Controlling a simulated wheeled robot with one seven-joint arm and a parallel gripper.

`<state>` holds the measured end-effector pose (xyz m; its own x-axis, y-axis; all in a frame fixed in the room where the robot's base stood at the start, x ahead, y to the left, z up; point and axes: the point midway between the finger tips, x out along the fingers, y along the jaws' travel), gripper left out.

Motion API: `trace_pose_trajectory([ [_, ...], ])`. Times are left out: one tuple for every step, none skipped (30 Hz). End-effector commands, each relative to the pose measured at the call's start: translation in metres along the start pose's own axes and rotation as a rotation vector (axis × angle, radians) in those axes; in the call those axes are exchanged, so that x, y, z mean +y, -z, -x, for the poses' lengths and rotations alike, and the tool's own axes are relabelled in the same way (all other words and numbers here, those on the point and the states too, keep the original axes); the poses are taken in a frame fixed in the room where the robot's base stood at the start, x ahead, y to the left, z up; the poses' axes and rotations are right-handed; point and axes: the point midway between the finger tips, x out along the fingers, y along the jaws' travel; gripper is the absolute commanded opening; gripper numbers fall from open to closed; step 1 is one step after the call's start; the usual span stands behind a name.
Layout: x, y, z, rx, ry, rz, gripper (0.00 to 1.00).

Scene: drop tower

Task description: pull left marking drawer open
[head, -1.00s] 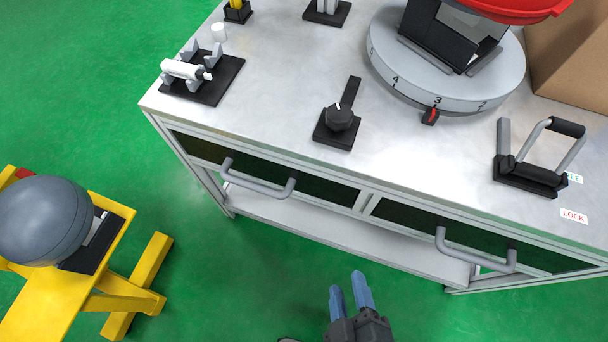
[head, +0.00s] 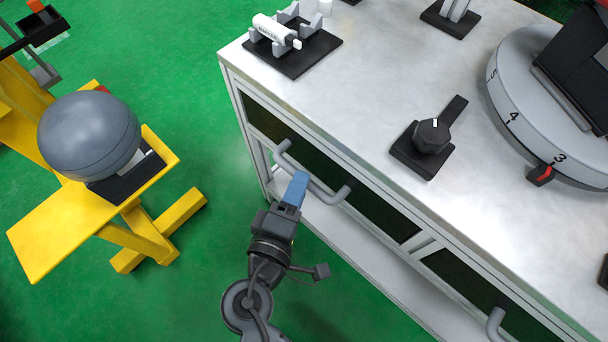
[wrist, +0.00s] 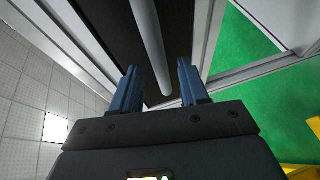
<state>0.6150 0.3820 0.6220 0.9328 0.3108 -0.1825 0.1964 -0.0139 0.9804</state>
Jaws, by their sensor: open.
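The left marking drawer (head: 375,207) has a dark front and a grey bar handle (head: 325,193) and sits shut under the steel worktop. My gripper (head: 297,188) is at this handle in the head view, its blue fingers overlapping the bar. In the wrist view my gripper (wrist: 160,85) is open, with two blue fingers apart. The grey handle (wrist: 150,45) runs down between the fingertips against the dark drawer front (wrist: 178,45). I cannot tell whether a finger touches the bar.
The right drawer's handle (head: 495,325) is at the lower right. On the worktop (head: 370,75) stand a black knob (head: 432,136), a numbered turntable (head: 520,120) and a white marker in a holder (head: 277,30). A yellow stand (head: 45,245) with a grey ball (head: 88,132) is at left.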

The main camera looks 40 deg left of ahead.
Motion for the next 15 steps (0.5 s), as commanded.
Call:
trace_pose_trajectory([
  [0.000,0.000,-0.008,-0.001,0.000,-0.001,0.44],
  [0.000,0.000,-0.013,-0.001,0.000,-0.002,0.44],
  [0.000,0.000,-0.018,-0.001,0.000,-0.001,0.44],
  [-0.001,0.000,-0.021,-0.001,0.000,0.000,0.44],
  [-0.001,0.000,-0.024,-0.001,0.000,0.000,0.44],
  [0.000,0.000,-0.028,-0.001,0.000,-0.001,0.44],
  [0.000,0.000,-0.030,-0.001,0.000,-0.001,0.44],
  [0.000,0.000,-0.032,0.000,0.000,-0.001,0.44],
  [-0.001,-0.001,-0.034,0.000,0.001,-0.001,0.44],
  [-0.001,-0.001,-0.035,0.000,0.001,-0.001,0.44],
  [-0.001,-0.001,-0.035,0.000,0.001,-0.001,0.44],
  [-0.001,-0.001,-0.036,0.000,0.002,-0.001,0.44],
  [-0.001,-0.001,-0.036,0.000,0.002,-0.001,0.44],
  [-0.001,-0.001,-0.036,0.000,0.002,-0.001,0.44],
  [-0.001,-0.001,-0.036,0.000,0.002,-0.001,0.44],
])
